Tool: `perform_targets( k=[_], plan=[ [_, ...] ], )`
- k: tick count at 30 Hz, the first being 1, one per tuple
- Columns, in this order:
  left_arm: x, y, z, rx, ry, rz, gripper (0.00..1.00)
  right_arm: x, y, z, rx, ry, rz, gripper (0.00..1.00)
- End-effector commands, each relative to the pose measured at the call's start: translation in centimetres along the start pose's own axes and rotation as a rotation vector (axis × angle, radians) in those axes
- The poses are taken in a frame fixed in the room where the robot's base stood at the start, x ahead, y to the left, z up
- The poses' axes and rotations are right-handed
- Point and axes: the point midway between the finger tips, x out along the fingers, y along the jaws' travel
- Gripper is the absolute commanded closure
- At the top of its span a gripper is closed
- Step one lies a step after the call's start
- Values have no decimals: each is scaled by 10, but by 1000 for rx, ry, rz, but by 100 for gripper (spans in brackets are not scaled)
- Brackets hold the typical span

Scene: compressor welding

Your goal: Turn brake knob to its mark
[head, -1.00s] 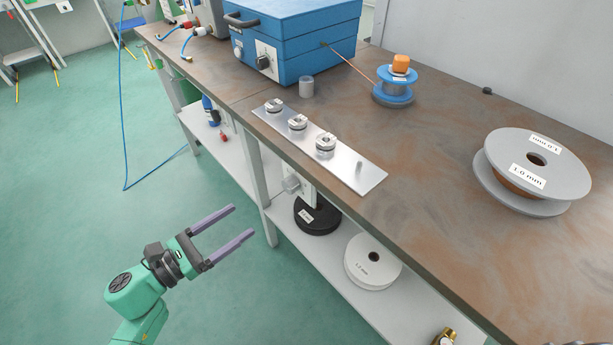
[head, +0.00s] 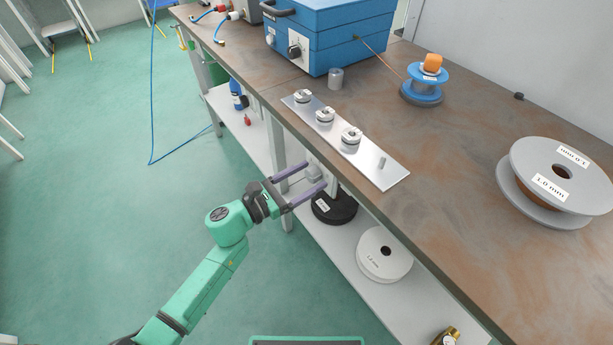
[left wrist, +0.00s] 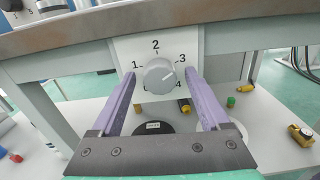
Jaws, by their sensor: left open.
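The brake knob (left wrist: 159,75) is a round grey knob on a white panel (left wrist: 128,52) under the bench edge. In the left wrist view, numbers 1, 2, 3 and 4 run around it; its lower-left side is partly hidden. I cannot clearly tell which number it points to. In the head view the knob (head: 313,172) shows small beside the bench's front edge. My left gripper (head: 316,175) is open and faces the panel. Its two purple fingers lie left and right of the knob in the left wrist view, with gaps to it. My right gripper is not in view.
The bench top (head: 440,190) overhangs the panel. On it lie a metal plate (head: 372,158) with several small round parts, and a large wire spool (head: 535,165). A black disc (head: 335,210) and a white spool (head: 384,255) sit on the shelf below.

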Motion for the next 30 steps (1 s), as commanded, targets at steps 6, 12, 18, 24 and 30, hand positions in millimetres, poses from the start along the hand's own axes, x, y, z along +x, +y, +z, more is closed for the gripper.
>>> perform_targets(
  k=[6,12,18,24,30],
  plan=[
    [0,0,0,0,0,0,86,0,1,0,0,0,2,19],
    [-1,0,0,-4,0,0,100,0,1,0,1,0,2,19],
    [-1,0,0,-40,0,0,100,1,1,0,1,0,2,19],
    [-1,0,-1,-141,0,0,100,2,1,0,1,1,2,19],
    [-1,0,0,-302,0,-1,100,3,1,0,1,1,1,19]
  ],
)
